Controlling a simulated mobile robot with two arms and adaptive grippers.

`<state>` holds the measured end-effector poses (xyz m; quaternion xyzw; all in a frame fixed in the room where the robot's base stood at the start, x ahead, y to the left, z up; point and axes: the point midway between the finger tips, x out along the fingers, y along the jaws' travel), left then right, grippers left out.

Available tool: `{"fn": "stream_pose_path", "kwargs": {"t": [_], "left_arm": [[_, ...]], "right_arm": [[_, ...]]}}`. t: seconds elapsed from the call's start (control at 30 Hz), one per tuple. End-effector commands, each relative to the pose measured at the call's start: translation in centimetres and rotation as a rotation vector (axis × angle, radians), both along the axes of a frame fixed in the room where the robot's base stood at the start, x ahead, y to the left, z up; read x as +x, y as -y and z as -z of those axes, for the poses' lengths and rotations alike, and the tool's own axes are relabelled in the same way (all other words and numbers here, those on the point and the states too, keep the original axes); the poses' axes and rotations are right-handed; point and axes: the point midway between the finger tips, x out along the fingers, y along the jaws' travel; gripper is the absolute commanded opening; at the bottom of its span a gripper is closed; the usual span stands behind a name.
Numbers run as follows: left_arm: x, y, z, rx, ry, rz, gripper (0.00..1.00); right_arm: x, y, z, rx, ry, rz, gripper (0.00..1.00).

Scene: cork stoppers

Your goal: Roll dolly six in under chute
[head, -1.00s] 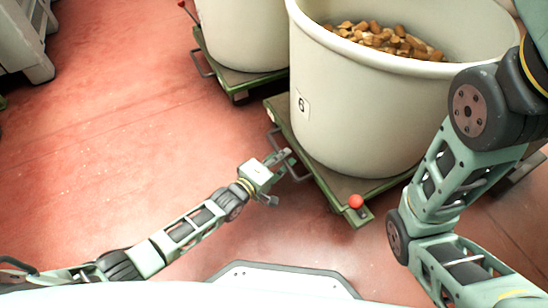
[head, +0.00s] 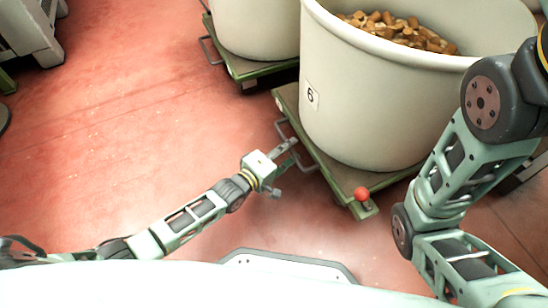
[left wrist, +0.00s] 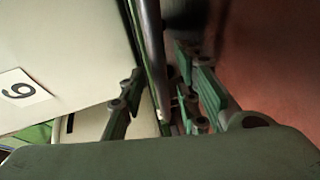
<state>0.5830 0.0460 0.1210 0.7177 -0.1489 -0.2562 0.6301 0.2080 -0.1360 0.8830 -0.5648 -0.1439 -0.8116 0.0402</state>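Dolly six is a green, low platform (head: 349,187) with a large cream tub (head: 365,120) on it. The tub bears a label reading 6 (head: 312,95), which also shows in the left wrist view (left wrist: 20,91). A grey bar handle (head: 309,164) sticks out from the dolly's left edge, and a red ball knob (head: 361,194) stands at its front corner. My left gripper (head: 284,168) is at this handle with its fingers spread. In the left wrist view, a grey bar (left wrist: 151,50) runs between the fingers; contact is unclear. My right gripper is out of view. No chute is visible.
Cork stoppers (head: 400,32) lie in the tub. A second cream tub (head: 255,28) on a green dolly (head: 238,64) stands close behind. Pale equipment (head: 30,30) is at the upper left. The red floor (head: 120,130) at left is clear.

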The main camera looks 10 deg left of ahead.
Motion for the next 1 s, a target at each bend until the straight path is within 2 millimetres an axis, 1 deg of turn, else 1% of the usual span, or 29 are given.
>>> {"fn": "stream_pose_path", "kwargs": {"t": [0.03,0.3,0.4,0.5,0.63,1.0], "left_arm": [[-0.8,-0.5,-0.1,0.001,-0.002,0.000,0.30],[-5.5,-3.5,-1.1,0.002,-0.002,0.001,0.30],[-6.8,-4.4,-1.5,0.001,-0.002,0.001,0.30],[-7.8,-5.0,-1.7,0.002,0.001,0.001,0.30],[-8.4,-5.4,-1.9,0.001,0.002,0.001,0.30],[-8.4,-5.5,-2.0,0.001,0.002,0.001,0.30]], "right_arm": [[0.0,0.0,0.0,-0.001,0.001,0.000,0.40],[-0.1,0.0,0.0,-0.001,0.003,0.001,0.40],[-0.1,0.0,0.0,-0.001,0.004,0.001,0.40],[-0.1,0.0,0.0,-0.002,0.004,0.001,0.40],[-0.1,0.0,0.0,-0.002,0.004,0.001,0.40],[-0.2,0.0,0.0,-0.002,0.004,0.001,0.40]]}}
